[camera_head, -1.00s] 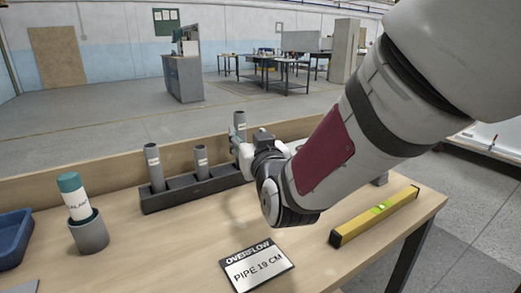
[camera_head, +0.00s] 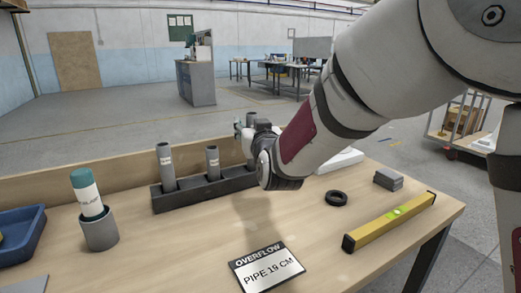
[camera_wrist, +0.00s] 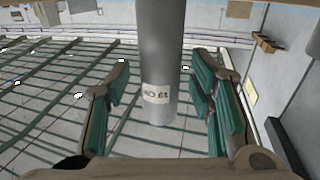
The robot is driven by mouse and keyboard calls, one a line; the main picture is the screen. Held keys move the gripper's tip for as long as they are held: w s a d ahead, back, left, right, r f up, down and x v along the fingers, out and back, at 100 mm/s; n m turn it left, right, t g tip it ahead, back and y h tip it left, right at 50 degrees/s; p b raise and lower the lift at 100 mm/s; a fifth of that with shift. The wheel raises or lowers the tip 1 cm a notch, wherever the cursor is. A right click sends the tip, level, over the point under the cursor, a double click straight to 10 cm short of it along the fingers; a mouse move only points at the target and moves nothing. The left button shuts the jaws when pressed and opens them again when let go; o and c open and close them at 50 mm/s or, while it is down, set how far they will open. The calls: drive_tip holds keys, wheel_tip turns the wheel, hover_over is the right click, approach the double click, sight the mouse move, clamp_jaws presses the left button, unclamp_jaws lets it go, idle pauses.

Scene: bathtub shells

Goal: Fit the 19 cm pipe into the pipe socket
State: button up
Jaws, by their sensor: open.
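The grey pipe labelled 19 CM (camera_wrist: 160,60) stands between my fingers in the wrist view, with a gap on either side. My gripper (camera_wrist: 158,82) is open around it. In the head view my gripper (camera_head: 250,128) is at the right end of the dark rack (camera_head: 205,194), and part of the pipe there (camera_head: 248,150) shows behind my wrist. Two shorter-looking grey pipes, one on the left (camera_head: 166,168) and one in the middle (camera_head: 212,162), stand in the rack. I cannot make out the pipe socket for sure.
A sign reading OVERFLOW, PIPE 19 CM (camera_head: 267,268) lies at the front. A black ring (camera_head: 336,198), grey block (camera_head: 388,180) and yellow level (camera_head: 390,222) are on the right. A teal-capped tube in a grey cup (camera_head: 99,232) and a blue tray (camera_head: 22,236) are on the left.

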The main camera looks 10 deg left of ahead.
clamp_jaws()
drive_tip(key=shift+r, duration=0.15)
